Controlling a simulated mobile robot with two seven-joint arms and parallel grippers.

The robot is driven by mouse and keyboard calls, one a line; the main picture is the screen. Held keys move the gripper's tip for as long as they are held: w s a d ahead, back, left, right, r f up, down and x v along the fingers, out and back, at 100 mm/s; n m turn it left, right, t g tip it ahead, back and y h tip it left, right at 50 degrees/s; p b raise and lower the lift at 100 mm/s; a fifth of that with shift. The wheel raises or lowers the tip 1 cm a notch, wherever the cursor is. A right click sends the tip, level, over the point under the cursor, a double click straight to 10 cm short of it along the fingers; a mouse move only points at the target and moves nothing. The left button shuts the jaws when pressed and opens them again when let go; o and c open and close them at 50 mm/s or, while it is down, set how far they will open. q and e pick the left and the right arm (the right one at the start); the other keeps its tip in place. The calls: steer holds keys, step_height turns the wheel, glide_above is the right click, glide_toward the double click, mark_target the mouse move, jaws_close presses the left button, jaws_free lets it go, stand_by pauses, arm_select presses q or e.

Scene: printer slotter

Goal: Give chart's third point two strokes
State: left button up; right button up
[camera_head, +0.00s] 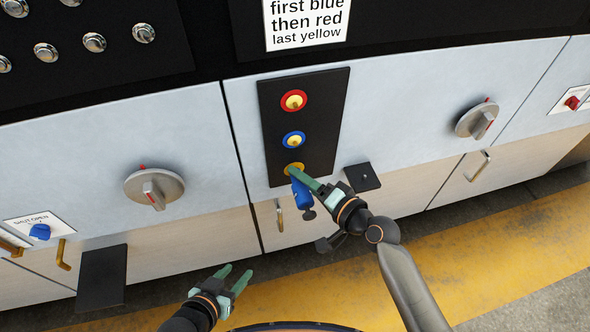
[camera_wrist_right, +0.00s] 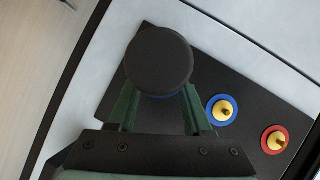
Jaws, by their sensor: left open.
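The chart (camera_head: 306,22) reads "first blue then red last yellow". Below it, a black panel (camera_head: 318,120) carries a red-ringed point (camera_head: 293,101), a blue-ringed point (camera_head: 294,140) and, lowest, a yellow-ringed point (camera_head: 293,168). My right gripper (camera_head: 307,184) is shut on a blue tool (camera_head: 302,197) with a black round end, at the yellow point. Whether the tool touches the point is hidden. In the right wrist view the black round end (camera_wrist_right: 158,62) covers the tool between the fingers. My left gripper (camera_head: 236,273) is open and empty, low in front of the cabinets.
Rotary handles (camera_head: 154,188) (camera_head: 477,119) stick out on both sides of the panel. A small black shelf (camera_head: 362,177) juts out right of my right gripper. A larger black plate (camera_head: 102,278) is at lower left. The yellow-striped floor (camera_head: 510,240) is clear.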

steer(key=o, duration=0.4)
steer(key=shift+f, duration=0.1)
steer(key=shift+s+d, duration=0.2)
steer(key=v, duration=1.1)
arm_select(q)
steer(key=s+a+r+p, duration=0.1)
steer(key=a+r+p, duration=0.2)
steer(key=r+p, duration=0.6)
steer(key=p, duration=0.3)
steer(key=shift+s+a+n+y, duration=0.25)
steer(key=shift+n+y, duration=0.05)
steer(key=shift+y, duration=0.1)
arm_select(e)
steer(key=s+d+f+n+h, duration=0.2)
steer(key=s, duration=0.1)
steer(key=s+d+f+n+g+h, duration=0.1)
steer(key=s+d+f+n+h, duration=0.1)
steer(key=s+d+n+h, duration=0.1)
steer(key=s+d+f+n+g+h, duration=0.1)
steer(key=s+d+f+n+h, duration=0.1)
steer(key=s, duration=0.2)
steer(key=shift+s+d+n+h, duration=0.2)
steer(key=shift+d+n+h, duration=0.1)
steer(key=shift+d+n, duration=0.1)
